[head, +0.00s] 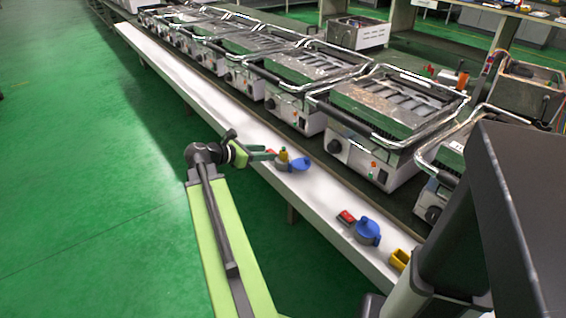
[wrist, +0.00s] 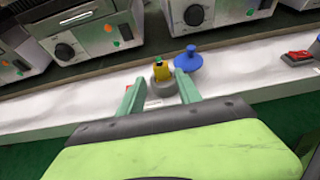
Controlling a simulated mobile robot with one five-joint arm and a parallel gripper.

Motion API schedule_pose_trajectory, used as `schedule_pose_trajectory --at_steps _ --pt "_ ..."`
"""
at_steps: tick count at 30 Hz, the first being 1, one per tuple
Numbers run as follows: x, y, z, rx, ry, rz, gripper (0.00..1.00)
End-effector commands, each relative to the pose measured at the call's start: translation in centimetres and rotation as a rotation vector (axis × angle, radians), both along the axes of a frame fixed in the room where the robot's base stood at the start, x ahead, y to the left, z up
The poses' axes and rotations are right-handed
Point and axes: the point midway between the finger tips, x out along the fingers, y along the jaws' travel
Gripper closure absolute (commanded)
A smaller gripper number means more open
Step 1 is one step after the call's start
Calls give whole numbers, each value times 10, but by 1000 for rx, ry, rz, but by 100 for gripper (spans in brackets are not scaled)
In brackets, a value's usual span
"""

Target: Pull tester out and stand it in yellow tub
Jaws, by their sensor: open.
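The tester (wrist: 161,71) is a small yellow block with a green and dark top. It stands upright in a round grey holder (wrist: 163,86) on the white ledge. In the head view the tester (head: 283,156) is small, just beyond my fingertips. My gripper (wrist: 160,82) is open, with one green finger on each side of the tester and holder in the picture; I cannot tell whether they touch. In the head view my gripper (head: 272,154) is low over the ledge. The yellow tub (head: 400,260) sits farther along the ledge at the lower right, partly cut off by my body.
A blue round-topped object (wrist: 189,60) is right behind the tester, by the right finger. Another blue object (head: 367,231) and a red item (head: 346,217) lie between tester and tub. A row of grills (head: 375,125) lines the bench behind. The white ledge (head: 325,195) is otherwise bare there.

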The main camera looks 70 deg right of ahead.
Motion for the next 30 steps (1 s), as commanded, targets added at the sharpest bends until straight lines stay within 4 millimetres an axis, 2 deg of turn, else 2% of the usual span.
schedule_pose_trajectory --at_steps 1,3,9,17,25,30 --pt "-7 -11 -11 0 0 -3 59" --pt "-15 -25 -18 -1 -1 -3 59" --pt "-33 -53 -29 0 -2 1 59" --pt "-37 -59 -30 1 -3 1 59" --pt "-58 -92 -47 1 -2 1 59" --pt "-63 -98 -47 1 -3 2 59"
